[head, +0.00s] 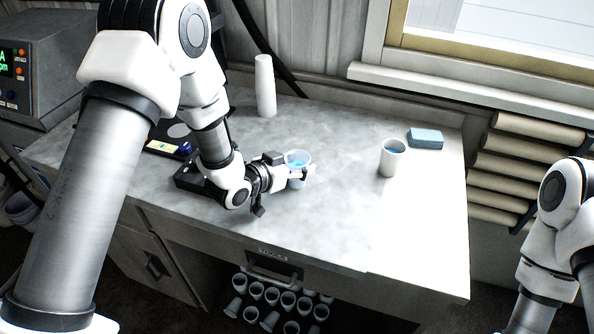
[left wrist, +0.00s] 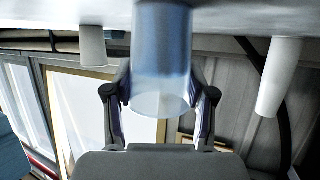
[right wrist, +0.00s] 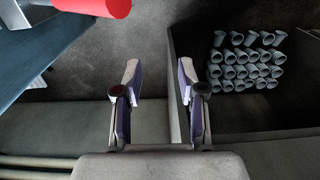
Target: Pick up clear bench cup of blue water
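The clear bench cup of blue water (head: 297,160) stands upright on the bench near its middle. My left gripper (head: 303,174) is at the cup, with one finger on either side. In the left wrist view, which is upside down, the cup (left wrist: 162,55) lies between the spread fingers (left wrist: 160,95); the fingers look open, and I see no clear grip on it. My right gripper (right wrist: 158,95) is open and empty, away from the bench top.
A blue sponge (head: 425,138) lies behind the second cup. A tall white cup stack (head: 265,86) stands at the back. A small black device (head: 193,178) sits beside my left wrist. The bench's front right (head: 400,235) is clear.

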